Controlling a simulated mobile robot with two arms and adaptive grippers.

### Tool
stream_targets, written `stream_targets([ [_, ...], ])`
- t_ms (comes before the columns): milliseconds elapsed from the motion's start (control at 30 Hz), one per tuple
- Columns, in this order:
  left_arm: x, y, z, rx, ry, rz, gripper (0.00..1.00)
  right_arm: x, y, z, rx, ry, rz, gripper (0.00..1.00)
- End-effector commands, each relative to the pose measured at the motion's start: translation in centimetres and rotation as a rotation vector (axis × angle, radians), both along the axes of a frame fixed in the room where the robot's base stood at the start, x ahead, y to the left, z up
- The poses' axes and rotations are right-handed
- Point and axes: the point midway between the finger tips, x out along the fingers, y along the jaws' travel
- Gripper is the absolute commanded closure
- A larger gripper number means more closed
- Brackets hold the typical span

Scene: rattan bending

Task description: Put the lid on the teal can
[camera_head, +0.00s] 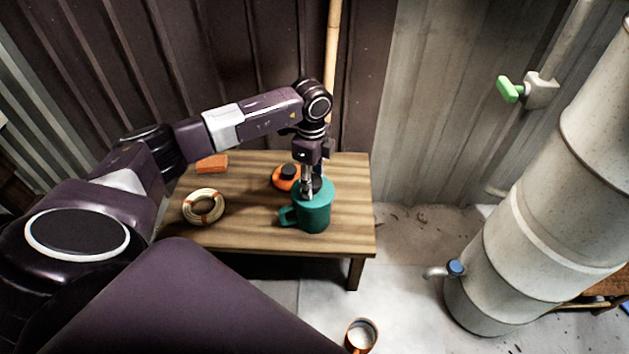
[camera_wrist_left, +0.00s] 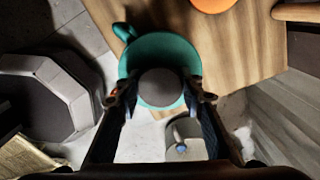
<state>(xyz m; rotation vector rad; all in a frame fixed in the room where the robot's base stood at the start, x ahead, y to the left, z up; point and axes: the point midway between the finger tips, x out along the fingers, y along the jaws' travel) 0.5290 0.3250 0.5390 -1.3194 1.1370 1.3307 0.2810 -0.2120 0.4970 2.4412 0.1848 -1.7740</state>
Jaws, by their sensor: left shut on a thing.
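The teal can (camera_head: 315,217), with a handle on its left side, stands upright near the front right of the wooden table. A teal lid with a round dark knob (camera_wrist_left: 160,87) is at the can's top; the lid's flat top (camera_wrist_left: 160,46) shows in the left wrist view. My left gripper (camera_head: 310,190) points down over the can and is shut on the lid's knob. The lid looks roughly centred on the can, but I cannot tell whether it rests fully on the rim. My right gripper is not in view.
On the wooden table (camera_head: 245,235) are an orange round thing with a dark top (camera_head: 285,180) just behind the can, a coil of pale rattan (camera_head: 203,207) and an orange block (camera_head: 212,163). A large pale pipe (camera_head: 530,230) stands on the right.

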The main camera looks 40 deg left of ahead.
Motion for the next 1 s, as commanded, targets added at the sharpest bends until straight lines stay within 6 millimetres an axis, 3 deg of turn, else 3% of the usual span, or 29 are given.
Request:
stream_targets([
  [1000,-0.01,0.00,-0.86,0.000,0.000,0.000,1.00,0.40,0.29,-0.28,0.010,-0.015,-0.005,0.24],
])
